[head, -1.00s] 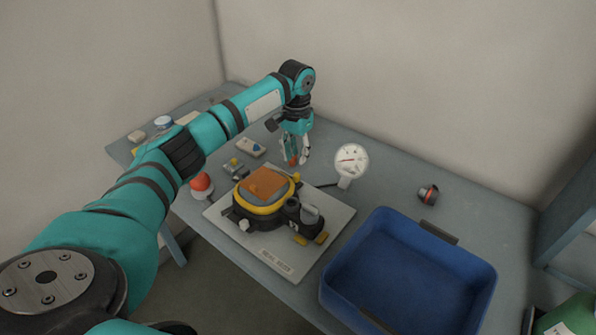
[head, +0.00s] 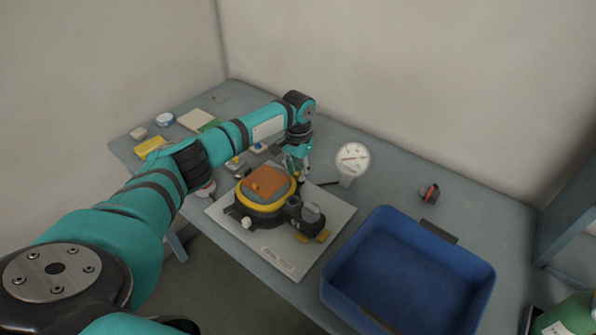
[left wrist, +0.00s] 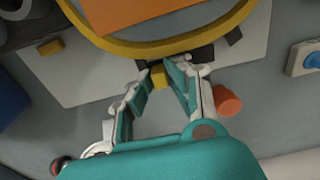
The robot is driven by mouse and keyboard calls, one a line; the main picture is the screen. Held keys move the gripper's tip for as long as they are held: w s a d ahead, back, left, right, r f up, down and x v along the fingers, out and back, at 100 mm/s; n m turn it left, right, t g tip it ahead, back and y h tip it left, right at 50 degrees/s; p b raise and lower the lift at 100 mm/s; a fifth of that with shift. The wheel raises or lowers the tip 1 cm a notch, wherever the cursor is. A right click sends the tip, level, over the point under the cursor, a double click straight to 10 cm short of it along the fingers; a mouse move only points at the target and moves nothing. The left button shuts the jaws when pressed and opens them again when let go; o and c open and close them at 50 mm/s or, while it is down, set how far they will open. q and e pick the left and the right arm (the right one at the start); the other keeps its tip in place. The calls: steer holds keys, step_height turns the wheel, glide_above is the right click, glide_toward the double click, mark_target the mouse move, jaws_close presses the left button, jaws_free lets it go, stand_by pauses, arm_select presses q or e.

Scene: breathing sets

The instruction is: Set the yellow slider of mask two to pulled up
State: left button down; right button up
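A round mask with a yellow rim (head: 262,207) and an orange top (head: 266,181) lies on a white board (head: 334,221) on the table. I cannot read which mask it is. My left gripper (head: 303,177) points down at the mask's far edge. In the left wrist view, my left gripper (left wrist: 160,68) has its fingers apart. A small yellow slider (left wrist: 158,76) shows between the fingertips, beside the yellow rim (left wrist: 150,48). I cannot tell if either finger touches it. In the head view the gripper hides this slider. My right gripper is not in view.
A dial gauge (head: 353,159) stands close to the right of the gripper. A blue bin (head: 476,262) fills the front right. A red and black part (head: 429,193) lies behind it. An orange cylinder (left wrist: 228,101) is beside one finger. The table's back right is mostly clear.

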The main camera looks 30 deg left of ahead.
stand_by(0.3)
arm_select(q)
steer(key=shift+w+a, duration=0.2)
steer(key=shift+a, duration=1.55)
steer(key=c, duration=1.6)
jaws_free()
steer(key=shift+o, duration=0.2)
step_height(320, 180, up, 12)
